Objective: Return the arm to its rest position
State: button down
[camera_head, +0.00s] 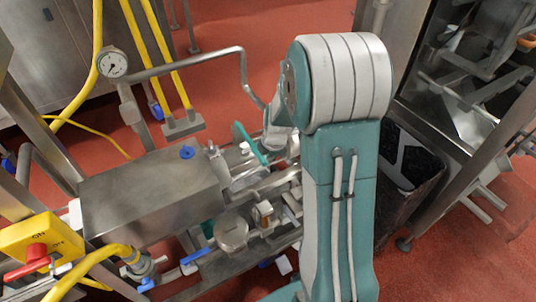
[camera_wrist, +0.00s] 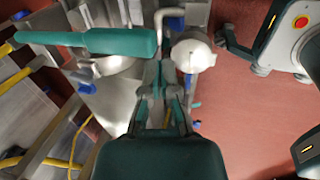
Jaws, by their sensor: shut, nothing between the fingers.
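My gripper (camera_wrist: 163,68) shows in the wrist view, its dark fingers together with nothing seen between them. It is over steel machine parts and the red floor. A teal handle-like bar (camera_wrist: 95,42) lies to its left in that view; I cannot tell from the picture whether it touches. In the head view my teal and white arm stands upright right of centre, bent at the top. Its far part goes down behind the bend, and my gripper cannot be made out clearly there.
A steel box (camera_head: 150,195) with a blue knob stands left, beside a pressure gauge (camera_head: 112,63) on a bent pipe (camera_head: 200,60). A yellow switch box (camera_head: 40,240) with a red handle is at lower left. A dark bin (camera_head: 408,165) stands behind my arm at right. Red floor is open behind.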

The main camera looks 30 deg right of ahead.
jog(key=s+a+r+m, duration=0.3)
jog(key=a+r+m, duration=0.15)
jog(key=r, duration=0.45)
jog(key=s+a+r+m+t, duration=0.1)
jog(key=s+a+r+m, duration=0.3)
jog(key=s, duration=0.5)
jog(key=s+a+r+m+t, duration=0.1)
jog(key=s+a+r+m, duration=0.4)
jog(key=s+r+m, duration=0.4)
jog(key=shift+s+m+t, duration=0.3)
jog(key=shift+s+m, duration=0.15)
jog(key=shift+s, duration=0.15)
